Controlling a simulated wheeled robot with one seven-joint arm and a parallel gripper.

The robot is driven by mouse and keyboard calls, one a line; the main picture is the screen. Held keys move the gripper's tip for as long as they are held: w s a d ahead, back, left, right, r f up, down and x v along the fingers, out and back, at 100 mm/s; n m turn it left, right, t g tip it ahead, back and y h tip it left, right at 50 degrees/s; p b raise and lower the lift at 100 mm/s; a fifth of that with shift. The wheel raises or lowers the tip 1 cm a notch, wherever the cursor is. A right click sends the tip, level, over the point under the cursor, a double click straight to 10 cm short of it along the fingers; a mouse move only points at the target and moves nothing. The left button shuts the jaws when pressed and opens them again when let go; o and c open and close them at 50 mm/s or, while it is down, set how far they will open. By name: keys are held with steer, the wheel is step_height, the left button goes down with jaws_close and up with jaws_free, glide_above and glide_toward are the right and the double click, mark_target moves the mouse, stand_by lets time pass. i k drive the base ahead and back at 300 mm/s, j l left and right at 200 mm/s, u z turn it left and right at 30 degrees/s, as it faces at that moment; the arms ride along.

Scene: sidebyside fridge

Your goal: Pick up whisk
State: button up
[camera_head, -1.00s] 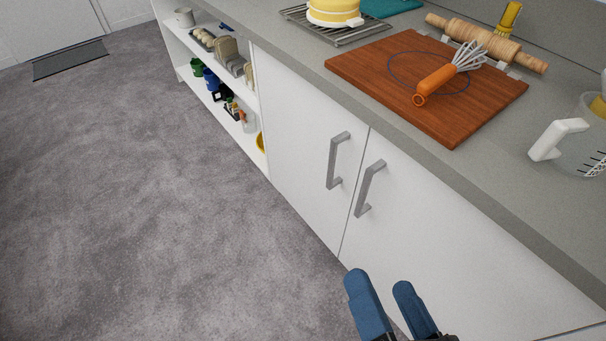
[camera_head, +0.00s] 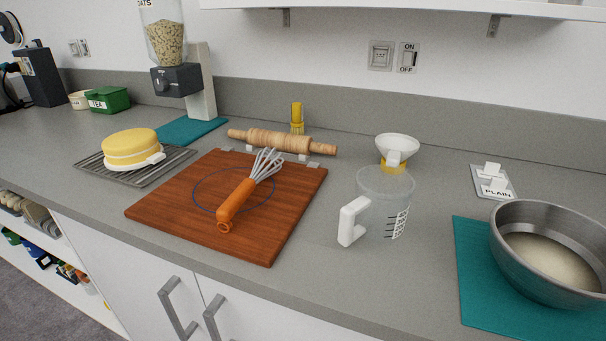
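The whisk (camera_head: 241,197) has an orange handle and pale wire loops. It lies on a reddish-brown wooden board (camera_head: 170,212) on the counter, left of the middle of the view. Its handle end points toward the front of the counter and its wires point to the back right, near the rolling pin. A thin blue ring is marked on the board around and under the whisk. Nothing covers the whisk. My gripper is outside the present view.
A clear measuring jug (camera_head: 382,204) stands right of the board. A wooden rolling pin (camera_head: 275,141) lies behind it. A yellow cake (camera_head: 131,148) sits on a rack to the left. A metal bowl (camera_head: 552,252) stands on a teal mat at right. Cabinet handles (camera_head: 178,308) stick out below.

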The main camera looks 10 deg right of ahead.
mark_target(229, 207)
steer(key=i+j+z, duration=0.15)
steer(key=j+z, duration=0.65)
steer(key=j, duration=0.15)
